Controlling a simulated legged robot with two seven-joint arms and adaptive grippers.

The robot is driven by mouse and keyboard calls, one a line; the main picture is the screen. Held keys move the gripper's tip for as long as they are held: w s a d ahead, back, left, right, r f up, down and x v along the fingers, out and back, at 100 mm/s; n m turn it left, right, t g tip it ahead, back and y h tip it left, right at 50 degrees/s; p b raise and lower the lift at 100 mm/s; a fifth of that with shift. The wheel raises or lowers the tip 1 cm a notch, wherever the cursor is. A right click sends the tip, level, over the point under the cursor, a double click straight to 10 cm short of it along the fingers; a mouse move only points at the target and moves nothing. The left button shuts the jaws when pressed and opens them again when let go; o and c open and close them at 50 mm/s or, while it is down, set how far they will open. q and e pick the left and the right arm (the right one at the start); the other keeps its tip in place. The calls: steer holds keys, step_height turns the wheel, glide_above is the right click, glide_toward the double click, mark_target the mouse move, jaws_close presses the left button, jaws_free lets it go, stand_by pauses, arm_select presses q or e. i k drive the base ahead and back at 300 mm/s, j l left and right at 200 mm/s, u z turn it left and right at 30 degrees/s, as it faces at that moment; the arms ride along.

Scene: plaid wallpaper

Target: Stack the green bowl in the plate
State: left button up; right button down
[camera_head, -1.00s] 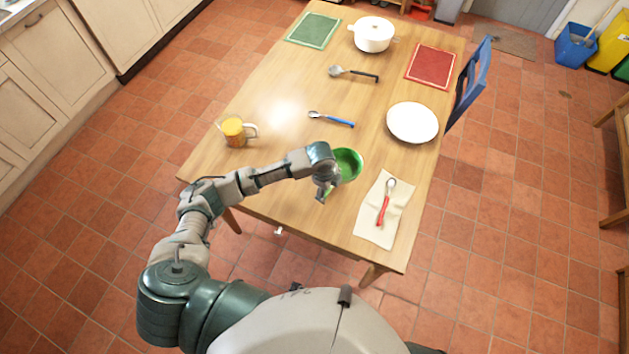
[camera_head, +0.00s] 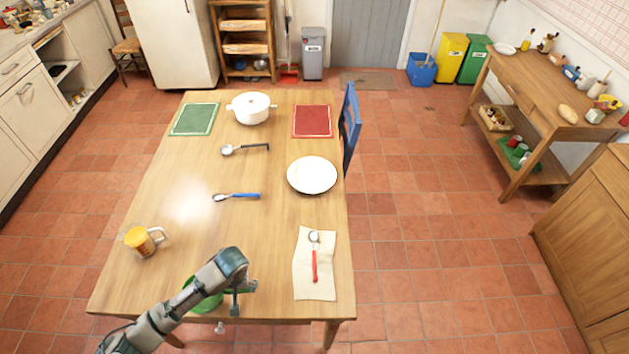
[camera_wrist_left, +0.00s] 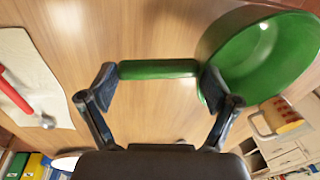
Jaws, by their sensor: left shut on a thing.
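The green bowl (camera_head: 205,297) is at the near edge of the table, partly hidden by my left arm. In the left wrist view the bowl (camera_wrist_left: 265,60) is at the upper right, beside one finger. My left gripper (camera_head: 242,297) is at the bowl's right side. In the left wrist view its fingers (camera_wrist_left: 160,82) stand wide apart with a green bar (camera_wrist_left: 158,69) between their tips; I cannot tell whether the bar is part of the bowl. The white plate (camera_head: 312,175) lies empty at the table's right side. My right gripper is not in view.
A cloth (camera_head: 309,283) with a red-handled spoon (camera_head: 314,262) lies right of my gripper. A mug (camera_head: 142,241) stands at the left. Blue (camera_head: 238,196) and black (camera_head: 250,148) utensils lie left of the plate. A white pot (camera_head: 251,108) stands behind. The table's centre is largely clear.

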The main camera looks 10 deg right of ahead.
mark_target(316, 182)
steer(key=l+u, duration=0.1)
steer(key=l, duration=0.55)
steer(key=k+l+u, duration=0.1)
steer(key=l, duration=0.5)
steer(key=k+l, duration=0.1)
steer(key=l, duration=0.55)
steer(key=i+l+u, duration=0.2)
steer(key=i+l, duration=0.4)
steer(key=i+l+u, duration=0.15)
steer(key=i+l, duration=0.35)
steer(key=l, duration=0.2)
steer(key=i, duration=0.7)
